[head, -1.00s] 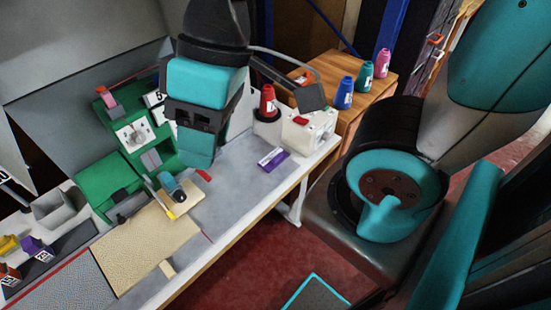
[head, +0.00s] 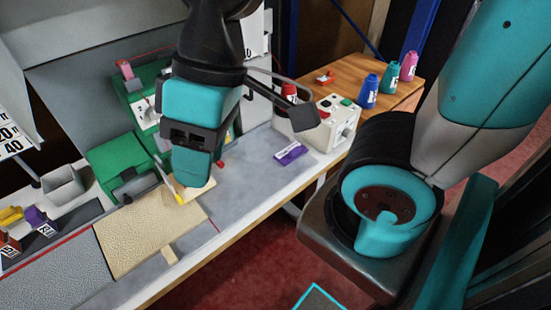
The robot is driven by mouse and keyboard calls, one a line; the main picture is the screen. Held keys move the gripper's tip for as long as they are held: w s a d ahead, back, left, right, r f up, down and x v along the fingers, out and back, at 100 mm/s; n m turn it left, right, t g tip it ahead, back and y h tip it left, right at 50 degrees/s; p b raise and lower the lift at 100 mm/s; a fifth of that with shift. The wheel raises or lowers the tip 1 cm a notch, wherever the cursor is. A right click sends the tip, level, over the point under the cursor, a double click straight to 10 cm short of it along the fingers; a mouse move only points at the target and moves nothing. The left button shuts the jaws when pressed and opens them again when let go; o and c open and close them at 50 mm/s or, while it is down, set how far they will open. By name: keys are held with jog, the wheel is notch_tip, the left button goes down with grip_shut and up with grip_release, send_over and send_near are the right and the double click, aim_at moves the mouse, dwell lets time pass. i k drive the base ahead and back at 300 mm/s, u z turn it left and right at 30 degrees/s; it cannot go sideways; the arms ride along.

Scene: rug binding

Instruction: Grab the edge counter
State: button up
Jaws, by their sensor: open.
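My gripper (head: 193,178), teal with a dark grey band, points down over the work table, just above the near end of the green machine's bed. Its jaws are open, with nothing seen between them, though the fingertips are seen from behind. A small blue-teal and dark device, which looks like the edge counter, lay on the tan board at this spot in the earlier head view. My gripper now hides it, and whether they touch cannot be told. A yellow strip (head: 168,185) beside it still shows, left of the fingers.
The green machine (head: 118,160) stands close left of my gripper. A tan rug piece (head: 140,240) lies in front. A purple labelled item (head: 290,152) and a white button box (head: 330,130) are to the right. Bare grey tabletop (head: 245,175) lies between.

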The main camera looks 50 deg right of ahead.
aim_at(285, 157)
jog(key=u, duration=1)
jog(key=i, duration=0.4)
jog(key=z, duration=1.9)
